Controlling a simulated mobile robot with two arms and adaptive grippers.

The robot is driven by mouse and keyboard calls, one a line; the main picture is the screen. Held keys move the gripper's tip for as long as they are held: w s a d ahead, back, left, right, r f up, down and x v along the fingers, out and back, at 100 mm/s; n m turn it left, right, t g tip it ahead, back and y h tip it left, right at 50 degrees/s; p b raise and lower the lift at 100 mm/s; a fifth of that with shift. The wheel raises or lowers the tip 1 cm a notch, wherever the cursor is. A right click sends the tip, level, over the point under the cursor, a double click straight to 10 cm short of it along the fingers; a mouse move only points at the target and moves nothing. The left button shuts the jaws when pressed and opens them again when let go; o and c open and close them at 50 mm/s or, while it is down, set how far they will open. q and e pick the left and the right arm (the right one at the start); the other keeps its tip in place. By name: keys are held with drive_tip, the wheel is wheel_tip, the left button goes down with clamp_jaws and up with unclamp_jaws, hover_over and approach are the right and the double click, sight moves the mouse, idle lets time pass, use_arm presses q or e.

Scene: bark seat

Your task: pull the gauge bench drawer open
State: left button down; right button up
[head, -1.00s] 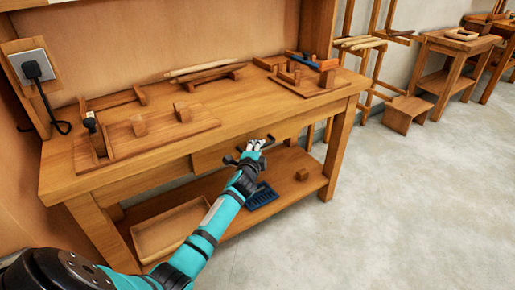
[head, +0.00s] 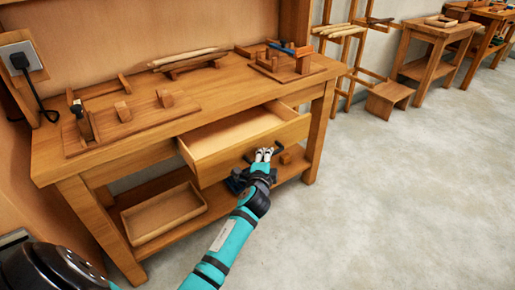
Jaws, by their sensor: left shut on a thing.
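The gauge bench (head: 75,162) is a wooden workbench. Its drawer (head: 220,163) stands well out from the front, and the part of its inside that shows looks empty. My left gripper (head: 264,154) is at the drawer's front, shut on the dark drawer handle (head: 278,147). The gripper hides part of the handle. My right gripper is not in view.
Wooden fixtures (head: 125,113) and several sticks lie on the benchtop. A wooden tray (head: 165,212) and a partly hidden blue item sit on the lower shelf. A small step stool (head: 390,96) stands at the right. The floor (head: 400,200) in front is clear.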

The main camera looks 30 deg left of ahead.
use_arm(q)
drive_tip(key=shift+s+d+f, duration=0.15)
drive_tip(key=shift+s+d, duration=0.2)
drive_tip(key=shift+d, duration=0.25)
drive_tip(key=shift+s+d+f, duration=0.1)
drive_tip(key=shift+s+d, duration=0.2)
drive_tip(key=shift+d, duration=0.25)
drive_tip(key=c, duration=1.6)
unclamp_jaws()
drive_tip(key=shift+r, duration=0.1)
drive_tip(key=v, duration=1.2)
